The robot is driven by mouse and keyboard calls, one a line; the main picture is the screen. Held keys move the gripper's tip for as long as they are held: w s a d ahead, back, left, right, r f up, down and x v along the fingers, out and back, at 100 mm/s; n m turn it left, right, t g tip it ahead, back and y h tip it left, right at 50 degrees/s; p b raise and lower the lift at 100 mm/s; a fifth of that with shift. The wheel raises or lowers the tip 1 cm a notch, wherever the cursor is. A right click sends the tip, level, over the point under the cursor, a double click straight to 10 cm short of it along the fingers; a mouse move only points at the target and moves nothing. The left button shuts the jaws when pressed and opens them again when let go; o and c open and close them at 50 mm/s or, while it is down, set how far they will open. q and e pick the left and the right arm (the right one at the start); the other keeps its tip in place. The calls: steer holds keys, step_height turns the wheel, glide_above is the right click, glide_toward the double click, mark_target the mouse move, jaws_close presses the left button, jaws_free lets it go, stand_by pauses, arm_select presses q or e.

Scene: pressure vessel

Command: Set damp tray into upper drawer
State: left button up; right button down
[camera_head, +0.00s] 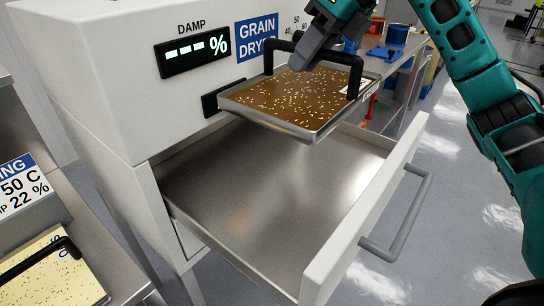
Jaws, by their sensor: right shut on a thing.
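The damp tray (281,103) is a shallow metal tray with a brown bed of scattered pale grains and a black arched handle. It hangs roughly level above the back part of the open upper drawer (259,206). My right gripper (303,62), on the teal arm from the upper right, is shut on the tray's handle; the fingertips are partly hidden. The drawer is pulled out from the white grain dryer (110,70), and its metal floor looks empty. Its front panel has a grey bar handle (400,222). My left gripper is not in view.
A second tray (50,270) of pale grain with a black handle sits at the lower left near a sign (22,186). The dryer has a DAMP display (192,52). A bench with blue items (397,34) stands behind. Grey floor lies right of the drawer.

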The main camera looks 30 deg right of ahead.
steer(key=shift+w, duration=0.3)
steer(key=shift+w+f, duration=0.1)
steer(key=shift+f, duration=0.25)
step_height(320, 180, down, 18)
steer(key=b, duration=0.3)
steer(key=shift+f, duration=0.45)
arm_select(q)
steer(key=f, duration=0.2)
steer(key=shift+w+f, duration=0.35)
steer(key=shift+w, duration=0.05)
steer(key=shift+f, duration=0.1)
arm_select(e)
steer(key=shift+f, duration=0.1)
steer(key=c, duration=1)
jaws_free()
